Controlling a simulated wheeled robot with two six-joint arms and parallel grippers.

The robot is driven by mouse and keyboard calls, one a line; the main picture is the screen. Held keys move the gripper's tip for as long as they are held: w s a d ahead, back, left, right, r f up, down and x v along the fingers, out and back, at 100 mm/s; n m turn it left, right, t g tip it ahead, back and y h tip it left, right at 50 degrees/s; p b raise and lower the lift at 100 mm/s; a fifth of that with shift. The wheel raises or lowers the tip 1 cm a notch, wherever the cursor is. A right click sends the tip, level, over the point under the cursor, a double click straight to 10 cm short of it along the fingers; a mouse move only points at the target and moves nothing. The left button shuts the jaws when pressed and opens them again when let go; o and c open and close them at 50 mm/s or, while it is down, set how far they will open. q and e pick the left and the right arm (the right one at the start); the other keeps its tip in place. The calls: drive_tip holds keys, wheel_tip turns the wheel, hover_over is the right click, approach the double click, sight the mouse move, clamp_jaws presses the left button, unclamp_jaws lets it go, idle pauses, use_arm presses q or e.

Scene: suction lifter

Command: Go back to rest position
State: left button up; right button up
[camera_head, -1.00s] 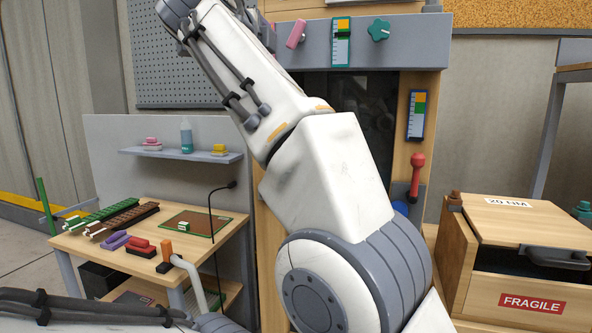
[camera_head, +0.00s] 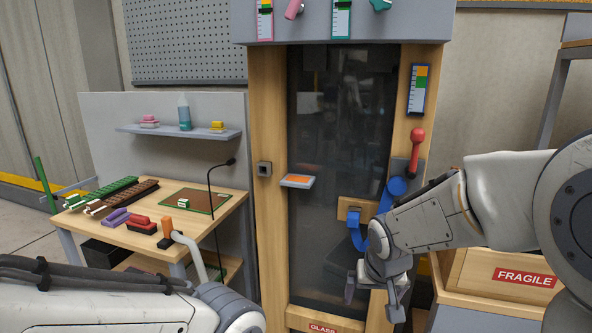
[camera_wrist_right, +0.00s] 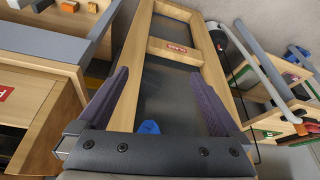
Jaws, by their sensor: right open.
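My right gripper (camera_head: 372,292) hangs in front of the lower part of the wooden frame with a dark glass pane (camera_head: 335,130), its arm coming in from the right. In the right wrist view my right gripper (camera_wrist_right: 160,80) has its two purple fingers wide apart, with nothing held between them.
A workbench (camera_head: 150,237) with coloured blocks and racks stands at the left. A red-handled lever (camera_head: 416,145) is on the frame's right post. A wooden crate marked FRAGILE (camera_head: 460,272) stands at the right, partly behind my right arm. The floor shows at far left.

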drive_tip(key=s+d+f+n+g, duration=0.1)
drive_tip(key=s+d+f, duration=0.2)
drive_tip(key=s+f, duration=0.5)
drive_tip(key=s+a+r+n+g+y+p, duration=0.1)
drive_tip(key=s+a+r+n+g+p, duration=0.2)
drive_tip(key=s+a+r, duration=1)
drive_tip(key=s+n+p, duration=0.2)
drive_tip(key=s+n, duration=0.1)
drive_tip(key=n, duration=0.1)
drive_tip(key=shift+s+a+r+n+p, duration=0.15)
drive_tip(key=shift+s+a+n+p, duration=0.1)
drive_tip(key=shift+a+n+p, duration=0.1)
idle(0.6)
